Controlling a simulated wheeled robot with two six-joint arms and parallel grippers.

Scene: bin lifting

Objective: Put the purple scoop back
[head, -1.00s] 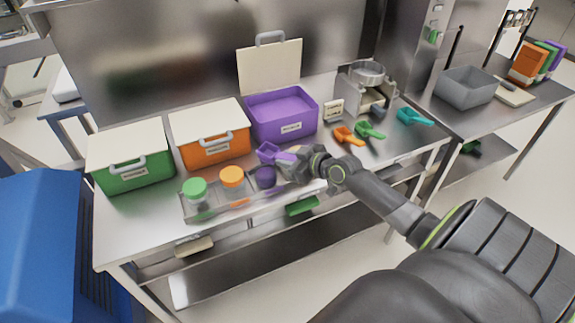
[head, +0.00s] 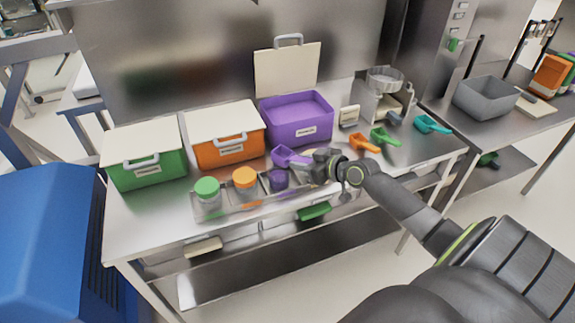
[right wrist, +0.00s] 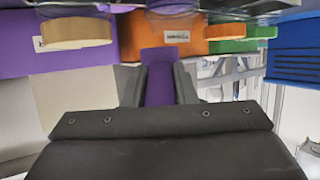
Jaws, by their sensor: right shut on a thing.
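The purple scoop (head: 287,156) is held above the steel table, just in front of the open purple bin (head: 300,123) and behind the purple jar (head: 279,180). My right gripper (head: 314,158) is shut on its handle, which shows between the two fingers in the right wrist view (right wrist: 160,83). The scoop's bowl points left in the head view. Whether the scoop touches anything below is hard to tell. My left gripper is not in view.
Closed green (head: 143,168) and orange (head: 226,150) bins stand left. A tray (head: 235,208) holds jars with green and orange lids. Orange (head: 364,143), green (head: 385,137) and teal (head: 431,124) scoops lie right. The purple bin's cream lid (head: 287,72) stands raised behind it.

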